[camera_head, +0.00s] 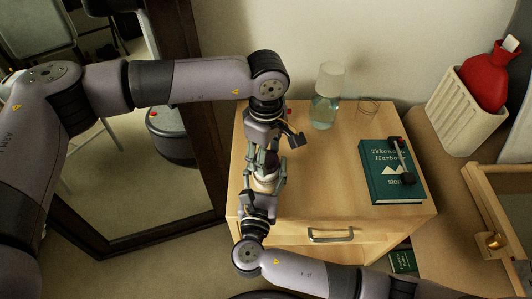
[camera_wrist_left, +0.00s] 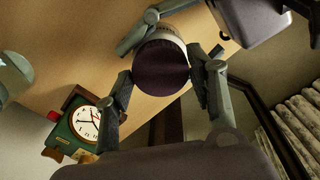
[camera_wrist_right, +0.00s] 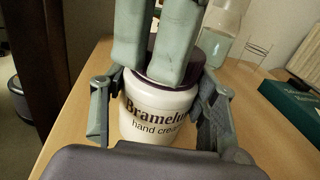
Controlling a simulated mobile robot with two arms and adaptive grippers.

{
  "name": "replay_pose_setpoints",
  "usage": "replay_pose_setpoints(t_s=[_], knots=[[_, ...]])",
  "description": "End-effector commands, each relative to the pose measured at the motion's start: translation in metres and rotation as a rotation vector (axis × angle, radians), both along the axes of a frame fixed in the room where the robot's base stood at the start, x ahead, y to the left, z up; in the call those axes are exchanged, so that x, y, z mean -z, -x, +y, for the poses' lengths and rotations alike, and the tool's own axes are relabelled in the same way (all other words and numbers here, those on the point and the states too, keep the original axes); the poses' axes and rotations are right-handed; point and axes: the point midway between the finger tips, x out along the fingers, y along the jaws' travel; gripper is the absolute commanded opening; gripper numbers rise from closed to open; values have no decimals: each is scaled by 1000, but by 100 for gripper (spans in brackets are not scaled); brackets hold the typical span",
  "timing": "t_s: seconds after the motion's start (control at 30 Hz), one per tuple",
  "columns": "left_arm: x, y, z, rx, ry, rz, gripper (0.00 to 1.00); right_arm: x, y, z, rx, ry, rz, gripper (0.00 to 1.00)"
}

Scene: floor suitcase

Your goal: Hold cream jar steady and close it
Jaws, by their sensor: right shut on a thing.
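The cream jar is white with "hand cream" lettering; its body (camera_wrist_right: 157,112) stands on the wooden cabinet top. The dark purple lid (camera_wrist_left: 163,66) sits on top of the jar; whether it is fully seated I cannot tell. My right gripper (camera_head: 264,181) is shut around the jar's body, one finger on each side in the right wrist view (camera_wrist_right: 160,105). My left gripper (camera_head: 268,160) comes down from above. Its fingers (camera_wrist_left: 165,80) stand on either side of the lid, very close to it, and look open. They hide part of the lid in the right wrist view.
A glass bottle (camera_head: 324,108) and a thin wire item (camera_head: 368,107) stand at the back. A green book (camera_head: 388,180) with a dark object on it lies right. A green clock (camera_wrist_left: 88,124) is near my left gripper. A mirror frame (camera_head: 205,110) stands left.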

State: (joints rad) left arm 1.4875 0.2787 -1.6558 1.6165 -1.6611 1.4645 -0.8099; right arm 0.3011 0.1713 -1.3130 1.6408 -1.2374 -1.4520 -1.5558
Motion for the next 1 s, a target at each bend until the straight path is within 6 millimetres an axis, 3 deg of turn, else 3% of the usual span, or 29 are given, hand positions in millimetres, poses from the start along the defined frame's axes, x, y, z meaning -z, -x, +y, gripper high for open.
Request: replay_pose_setpoints(t_s=[0.27,0.63,0.77,1.0], knots=[[1,0,0,-1,-1,1,71,1,0,0,0,1,2,0],[-4,0,0,-2,1,1,71,1,0,0,0,0,2,0],[-23,0,0,-2,1,-2,71,1,0,0,0,0,2,0],[-75,-1,0,-2,1,-3,71,1,0,0,0,0,2,0]])
